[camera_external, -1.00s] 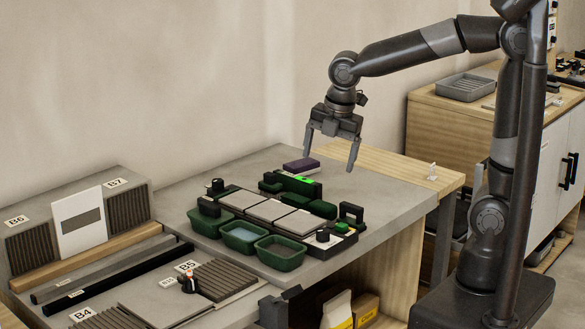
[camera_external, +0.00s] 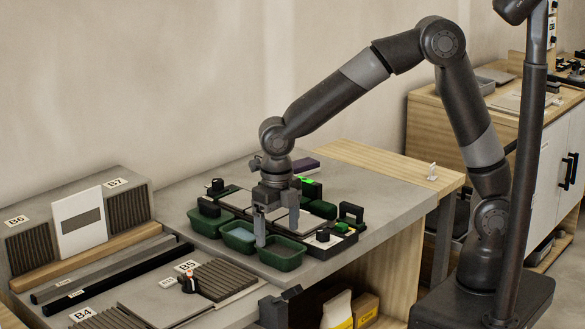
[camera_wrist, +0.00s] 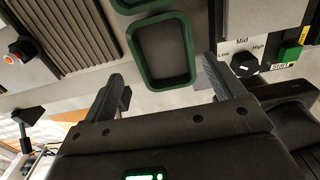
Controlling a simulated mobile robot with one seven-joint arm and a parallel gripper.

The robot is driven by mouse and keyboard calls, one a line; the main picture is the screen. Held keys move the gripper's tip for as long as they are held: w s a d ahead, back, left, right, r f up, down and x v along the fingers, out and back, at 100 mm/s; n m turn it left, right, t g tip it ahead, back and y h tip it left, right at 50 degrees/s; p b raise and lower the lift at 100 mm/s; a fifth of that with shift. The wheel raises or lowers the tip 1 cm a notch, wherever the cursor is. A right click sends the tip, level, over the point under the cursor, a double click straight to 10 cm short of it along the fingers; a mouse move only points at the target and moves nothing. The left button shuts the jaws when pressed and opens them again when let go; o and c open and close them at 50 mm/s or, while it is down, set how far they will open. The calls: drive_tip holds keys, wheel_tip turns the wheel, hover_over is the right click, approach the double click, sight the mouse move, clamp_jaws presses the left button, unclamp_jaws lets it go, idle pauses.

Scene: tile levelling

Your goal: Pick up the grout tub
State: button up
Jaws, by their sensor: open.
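Three dark green open tubs stand in a row along the front of the bench: a left one (camera_external: 205,226), a middle one (camera_external: 238,247) and a right one (camera_external: 282,264). No label shows which is the grout tub. My gripper (camera_external: 276,226) points down, open and empty, just behind and above the middle and right tubs. In the wrist view, a tub rim (camera_wrist: 154,85) shows ahead of my gripper (camera_wrist: 164,70), between the lines of its two fingers. I see no finger touching it. Part of a second tub (camera_wrist: 139,7) is at the top edge.
Behind the tubs is a tile fixture with black and green blocks, partly hidden by my gripper. A dial panel (camera_wrist: 270,35) with a green button (camera_wrist: 290,54) lies close to the right finger.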

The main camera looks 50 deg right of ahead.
sight(280, 250)
drive_tip(key=f, duration=0.5)
drive_tip(key=shift+s+d+f, duration=0.15)
drive_tip(key=shift+d+f, duration=0.15)
drive_tip(key=shift+c, duration=0.4)
drive_tip(key=c, duration=1.1)
drive_tip(key=shift+c, duration=0.2)
drive_tip(key=shift+r, duration=0.15)
